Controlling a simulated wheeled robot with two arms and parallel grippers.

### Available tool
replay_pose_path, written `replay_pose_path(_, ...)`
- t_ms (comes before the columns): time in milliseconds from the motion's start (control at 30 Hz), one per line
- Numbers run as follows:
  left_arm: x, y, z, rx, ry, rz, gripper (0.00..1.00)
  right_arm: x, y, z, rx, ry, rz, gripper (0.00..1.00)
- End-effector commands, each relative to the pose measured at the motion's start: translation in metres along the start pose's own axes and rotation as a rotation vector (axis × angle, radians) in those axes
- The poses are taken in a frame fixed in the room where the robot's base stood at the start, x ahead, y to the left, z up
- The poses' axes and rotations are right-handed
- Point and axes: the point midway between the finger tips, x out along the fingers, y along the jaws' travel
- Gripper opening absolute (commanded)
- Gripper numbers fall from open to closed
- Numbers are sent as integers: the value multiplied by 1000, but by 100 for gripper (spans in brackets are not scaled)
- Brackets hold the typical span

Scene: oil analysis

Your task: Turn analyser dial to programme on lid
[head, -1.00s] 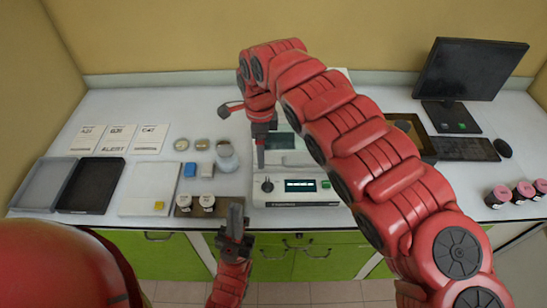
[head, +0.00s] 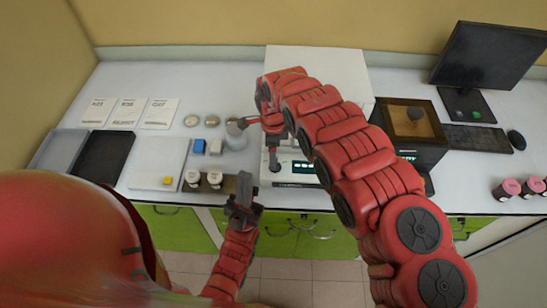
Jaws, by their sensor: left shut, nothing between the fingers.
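The analyser is a white box with a lit green display (head: 305,167) on its front panel. Its dial is hidden behind my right gripper (head: 274,164), which points down at the panel left of the display; I cannot tell whether it touches the dial or whether its fingers are open. My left gripper (head: 243,190) is shut and empty, pointing up in front of the counter edge, left of the analyser. Two small jars with pale lids, one left (head: 192,176) and one right (head: 214,178), stand left of it. Lid markings are too small to read.
A large white panel or housing (head: 318,75) rises behind my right arm. A dark box (head: 412,118) and monitor (head: 490,58) stand right.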

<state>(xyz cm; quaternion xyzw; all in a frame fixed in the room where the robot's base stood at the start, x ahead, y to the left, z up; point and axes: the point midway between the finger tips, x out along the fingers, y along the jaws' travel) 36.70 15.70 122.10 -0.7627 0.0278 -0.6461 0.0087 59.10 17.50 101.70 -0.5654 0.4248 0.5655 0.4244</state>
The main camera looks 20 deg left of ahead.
Motion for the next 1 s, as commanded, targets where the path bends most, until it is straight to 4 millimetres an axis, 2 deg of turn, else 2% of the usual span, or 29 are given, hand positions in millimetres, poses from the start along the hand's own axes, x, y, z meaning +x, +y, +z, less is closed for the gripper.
replay_pose_path(100, 9, 0, -2, 0, 0, 0, 0, 15, 1, 0, 1, -1, 1, 82)
replay_pose_path(300, 10, 0, -2, 0, 0, 0, 0, 36, 1, 2, 0, -3, 2, 82)
replay_pose_path(533, 10, 0, -2, 0, 0, 0, 0, 45, 0, 0, 3, 0, -1, 82)
replay_pose_path(800, 10, 0, -2, 0, 0, 0, 0, 46, 0, 0, 3, 0, -1, 82)
replay_pose_path(867, 10, 0, -2, 0, 0, 0, 0, 46, 0, 0, 3, 0, -1, 74)
replay_pose_path(1000, 10, 0, -2, 0, 0, 0, 0, 46, 0, 0, 3, 0, -1, 48)
